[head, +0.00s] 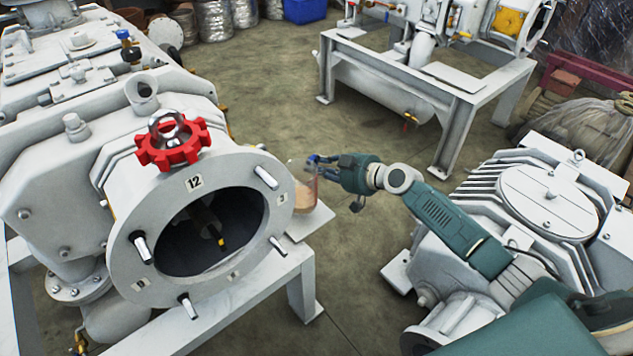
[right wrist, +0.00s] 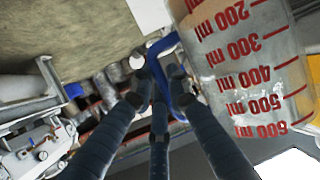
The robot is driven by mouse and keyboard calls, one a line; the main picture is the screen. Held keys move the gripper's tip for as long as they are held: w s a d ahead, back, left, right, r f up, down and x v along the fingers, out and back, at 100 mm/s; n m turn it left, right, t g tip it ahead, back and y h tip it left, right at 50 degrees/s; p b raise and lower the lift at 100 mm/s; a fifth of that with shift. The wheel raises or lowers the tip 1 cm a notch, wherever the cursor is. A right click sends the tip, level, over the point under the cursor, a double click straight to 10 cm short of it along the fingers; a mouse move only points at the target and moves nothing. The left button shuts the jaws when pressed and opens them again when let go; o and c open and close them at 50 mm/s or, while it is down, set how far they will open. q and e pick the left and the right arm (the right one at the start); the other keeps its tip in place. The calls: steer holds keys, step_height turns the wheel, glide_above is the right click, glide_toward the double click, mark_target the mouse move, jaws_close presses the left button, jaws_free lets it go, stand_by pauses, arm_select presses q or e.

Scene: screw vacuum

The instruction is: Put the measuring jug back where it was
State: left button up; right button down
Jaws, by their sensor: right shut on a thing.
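The measuring jug (head: 304,194) is clear with brownish contents, just right of the big round flange of the white machine, at a pale ledge (head: 312,223). I cannot tell if its base touches the ledge. My right gripper (head: 316,162) reaches in from the right at the jug's upper right side. In the right wrist view the jug (right wrist: 255,70) shows red millilitre marks, and the fingers (right wrist: 160,95) are closed around its blue handle (right wrist: 172,78). My left gripper is not in view.
The flange (head: 122,255) with protruding bolts and a red handwheel (head: 172,145) stands close left of the jug. A white pump (head: 545,200) stands at the right, under my right arm. The floor (head: 370,240) between the machines is clear.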

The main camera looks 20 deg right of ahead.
steer(key=shift+f, duration=0.45)
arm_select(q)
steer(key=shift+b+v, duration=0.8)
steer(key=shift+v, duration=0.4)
arm_select(e)
step_height(320, 180, down, 3)
steer(key=shift+f, duration=0.2)
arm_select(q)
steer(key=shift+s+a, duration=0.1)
arm_select(e)
steer(key=shift+f, duration=0.15)
steer(key=c, duration=1.7)
jaws_free()
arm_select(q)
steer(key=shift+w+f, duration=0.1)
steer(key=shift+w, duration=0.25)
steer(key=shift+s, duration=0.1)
